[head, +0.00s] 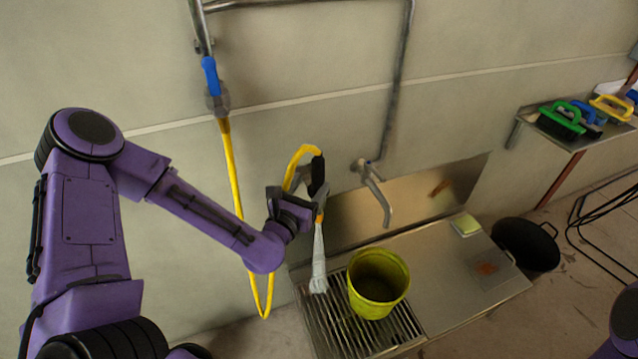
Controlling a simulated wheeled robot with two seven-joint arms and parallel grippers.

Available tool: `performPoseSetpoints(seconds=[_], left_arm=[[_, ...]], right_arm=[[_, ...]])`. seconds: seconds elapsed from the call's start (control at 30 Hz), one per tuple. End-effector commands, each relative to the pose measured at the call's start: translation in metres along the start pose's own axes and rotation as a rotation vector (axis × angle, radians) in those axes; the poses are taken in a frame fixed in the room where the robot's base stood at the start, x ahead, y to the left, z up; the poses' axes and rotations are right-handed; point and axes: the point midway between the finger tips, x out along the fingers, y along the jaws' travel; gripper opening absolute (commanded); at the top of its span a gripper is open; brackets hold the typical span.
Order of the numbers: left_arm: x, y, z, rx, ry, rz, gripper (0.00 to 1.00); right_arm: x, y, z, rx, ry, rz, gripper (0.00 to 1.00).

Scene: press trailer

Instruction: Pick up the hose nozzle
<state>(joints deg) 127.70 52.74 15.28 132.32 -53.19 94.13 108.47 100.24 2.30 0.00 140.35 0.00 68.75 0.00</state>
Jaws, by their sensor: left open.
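The hose nozzle (319,262) hangs in front of the wall, right of my left arm. Its black upper part (318,172) joins the looped yellow hose (232,175); below are an orange part and a pale grey, widening end, pointing down beside the yellow bucket. My left gripper (304,198) is open at the nozzle's upper part, overlapping it in the head view. I cannot tell whether the fingers touch it or stand around it. The gripper hides part of the nozzle and hose. My right gripper is not in view.
A yellow bucket (378,286) stands on the sink's metal grate (340,325). A tap (374,190) sticks out from the wall. Right are a black bucket (527,245) and a shelf with brushes (562,120).

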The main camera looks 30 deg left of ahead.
Motion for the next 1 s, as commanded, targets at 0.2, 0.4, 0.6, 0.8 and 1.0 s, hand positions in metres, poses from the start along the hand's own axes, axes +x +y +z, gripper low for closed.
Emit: performPoseSetpoints(seconds=[0.2,0.4,0.6,0.8,1.0], left_arm=[[0.038,-0.005,0.001,0.005,0.001,-0.001,0.65],[0.048,-0.005,-0.002,0.002,0.002,-0.001,0.65],[0.048,-0.005,-0.002,0.003,0.002,-0.001,0.35],[0.048,-0.005,-0.001,0.002,0.0,-0.001,0.11],[0.048,-0.005,0.001,0.002,0.0,-0.001,0.11]], right_arm=[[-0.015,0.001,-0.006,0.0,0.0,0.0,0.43],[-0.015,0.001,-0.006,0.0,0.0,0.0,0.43],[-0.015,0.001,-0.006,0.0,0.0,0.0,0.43],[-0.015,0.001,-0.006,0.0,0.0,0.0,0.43],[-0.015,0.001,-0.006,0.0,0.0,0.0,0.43]])
